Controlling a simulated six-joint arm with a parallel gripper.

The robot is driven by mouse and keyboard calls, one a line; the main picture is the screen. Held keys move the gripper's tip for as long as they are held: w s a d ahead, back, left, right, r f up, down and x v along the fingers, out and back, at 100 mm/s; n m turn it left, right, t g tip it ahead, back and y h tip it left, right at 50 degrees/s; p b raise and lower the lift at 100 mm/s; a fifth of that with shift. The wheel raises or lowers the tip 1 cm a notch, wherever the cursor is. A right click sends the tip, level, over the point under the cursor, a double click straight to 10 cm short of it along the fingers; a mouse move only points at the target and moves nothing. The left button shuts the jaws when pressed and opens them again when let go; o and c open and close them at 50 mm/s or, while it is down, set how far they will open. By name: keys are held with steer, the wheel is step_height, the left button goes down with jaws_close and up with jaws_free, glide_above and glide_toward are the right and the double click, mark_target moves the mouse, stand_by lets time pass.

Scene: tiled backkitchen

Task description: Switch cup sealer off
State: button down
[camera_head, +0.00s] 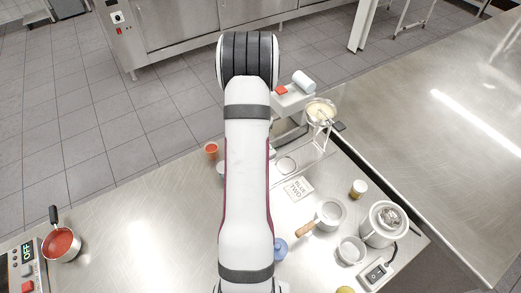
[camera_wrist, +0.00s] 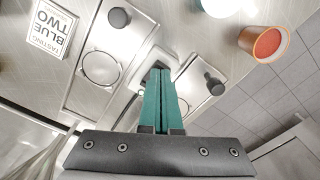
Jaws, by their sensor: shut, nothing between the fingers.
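I cannot tell for certain which device is the cup sealer. In the wrist view my gripper (camera_wrist: 158,72) has its green fingers together and empty. The tips lie over a pale housing with a dark recess (camera_wrist: 144,68); touching or apart is unclear. Metal plates with a round ring (camera_wrist: 100,68) and black knobs (camera_wrist: 119,18) flank it. One ringed plate (camera_head: 285,165) shows beside my arm in the head view, where my gripper is hidden. Other devices there have a red button (camera_head: 281,90), a rocker switch (camera_head: 376,272) and a green OFF display (camera_head: 27,252).
A cup with orange-red contents (camera_head: 211,149) stands left of my arm; it also shows in the wrist view (camera_wrist: 267,44). A sign reading BLUE TWO (camera_head: 297,188), a handled pan (camera_head: 330,214) and a white machine (camera_head: 383,222) stand right. Bare counter (camera_head: 140,225) lies left.

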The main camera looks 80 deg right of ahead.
steer(key=shift+f, duration=0.3)
step_height(320, 180, up, 7)
stand_by(0.8)
